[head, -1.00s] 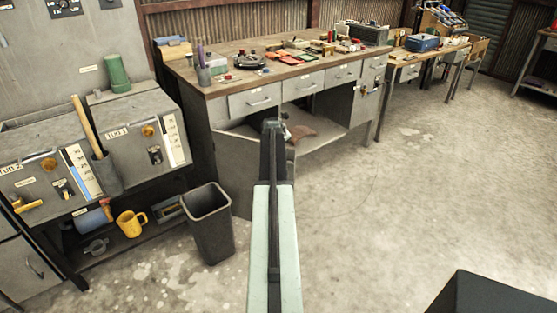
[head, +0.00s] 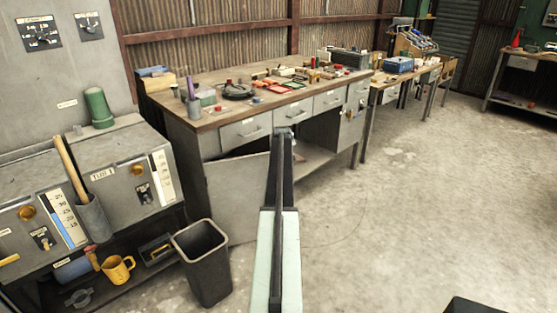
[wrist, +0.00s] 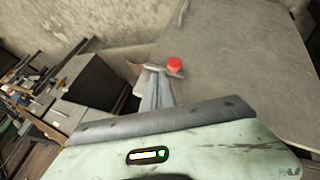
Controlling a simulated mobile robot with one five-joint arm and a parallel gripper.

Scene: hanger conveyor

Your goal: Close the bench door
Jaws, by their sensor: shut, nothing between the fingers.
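The bench door (head: 238,197) is a plain grey panel, standing swung out from the left cupboard under the workbench (head: 200,117). Its right edge is hidden behind my arm. My gripper (head: 283,134) is shut and empty, in front of the bench's open space, just right of the door in the picture. In the wrist view my gripper (wrist: 158,85) points beside a large grey panel (wrist: 245,60), which appears to be the door. A red round piece (wrist: 174,64) shows by the fingertips; I cannot tell what it belongs to. I cannot tell whether the gripper touches the door.
A dark waste bin (head: 203,262) stands on the floor left of my arm, near the door. The grey tub unit (head: 115,180) is at the left, with a yellow mug (head: 118,270) on its lower shelf. The floor (head: 400,210) on the right is clear.

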